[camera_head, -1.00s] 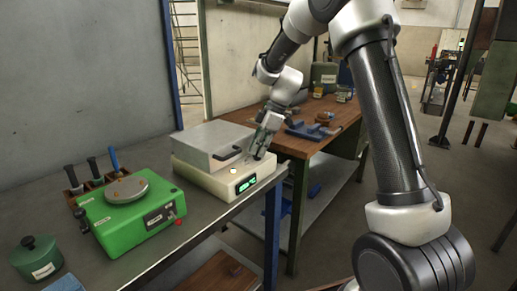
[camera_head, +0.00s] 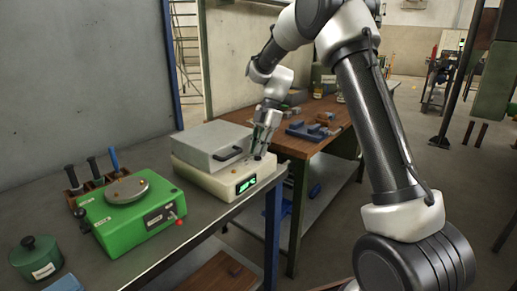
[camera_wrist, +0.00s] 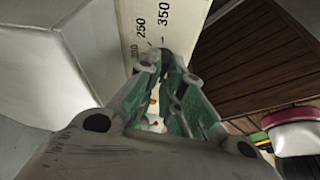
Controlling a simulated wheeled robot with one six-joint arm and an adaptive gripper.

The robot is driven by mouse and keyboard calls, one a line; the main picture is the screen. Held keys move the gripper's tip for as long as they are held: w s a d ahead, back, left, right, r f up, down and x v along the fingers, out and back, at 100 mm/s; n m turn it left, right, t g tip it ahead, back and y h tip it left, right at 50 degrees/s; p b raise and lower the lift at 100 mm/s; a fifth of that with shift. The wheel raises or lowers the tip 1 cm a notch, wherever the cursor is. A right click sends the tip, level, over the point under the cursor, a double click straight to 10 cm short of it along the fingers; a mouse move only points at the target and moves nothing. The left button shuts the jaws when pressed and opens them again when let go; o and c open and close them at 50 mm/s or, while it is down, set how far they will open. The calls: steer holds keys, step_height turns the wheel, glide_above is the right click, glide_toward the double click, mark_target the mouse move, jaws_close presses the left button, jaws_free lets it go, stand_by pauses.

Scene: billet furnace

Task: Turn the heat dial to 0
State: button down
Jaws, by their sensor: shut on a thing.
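The cream heating unit (camera_head: 208,181) stands on the grey bench, with a grey lid and a lit green display (camera_head: 246,185) on its front. My gripper (camera_head: 257,151) points down at the right end of its top. In the wrist view my gripper (camera_wrist: 160,68) is shut on the heat dial, which is mostly hidden between the fingers. The dial's printed scale (camera_wrist: 150,27) shows 250 and 350 beyond the fingertips; a lower number is partly covered. The pointer cannot be made out, so the setting cannot be read. The display digits are too small to read.
A green device (camera_head: 128,217) with a round metal plate stands left on the bench. A green lidded pot (camera_head: 36,257) is at the front left. A wooden workbench (camera_head: 325,145) with blue tools stands close behind the gripper.

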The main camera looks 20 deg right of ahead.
steer(key=shift+s+f, duration=0.15)
steer(key=shift+f, duration=0.1)
steer(key=c, duration=1.6)
jaws_free()
steer(key=shift+o, duration=0.2)
steer(key=shift+r, duration=0.15)
steer(key=shift+w+r, duration=0.2)
steer(key=shift+r, duration=0.05)
steer(key=v, duration=1.1)
steer(key=shift+d+r, duration=0.1)
steer(key=shift+d, duration=0.05)
